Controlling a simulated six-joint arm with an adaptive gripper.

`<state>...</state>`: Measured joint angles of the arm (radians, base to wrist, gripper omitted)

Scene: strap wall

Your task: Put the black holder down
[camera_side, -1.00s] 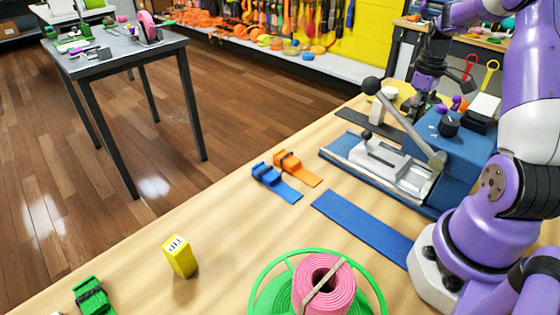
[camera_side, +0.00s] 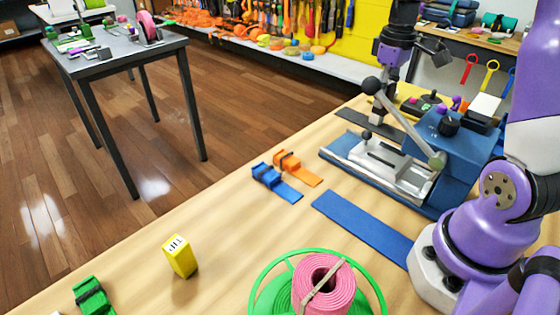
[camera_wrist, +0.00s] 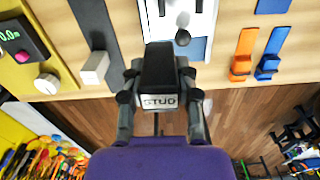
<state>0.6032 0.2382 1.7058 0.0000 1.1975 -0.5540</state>
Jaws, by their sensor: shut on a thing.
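The black holder (camera_wrist: 160,65) is a dark block with a pale label reading "STUD" on its end. In the wrist view it sits between the two fingers of my gripper (camera_wrist: 160,88), which is shut on it. In the side view my gripper (camera_side: 388,78) is behind the lever of the blue press, near the far edge of the bench. The holder cannot be made out clearly there. Whether it touches the bench is hard to tell.
The blue press (camera_side: 455,150) with its ball-ended lever (camera_side: 400,120) stands close by. A black strap (camera_wrist: 92,22) with a pale end block (camera_wrist: 94,67) lies beside my gripper. Orange (camera_side: 300,167) and blue (camera_side: 275,182) buckled straps lie farther left. The yellow TIP block (camera_side: 180,257) stands nearer the front.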

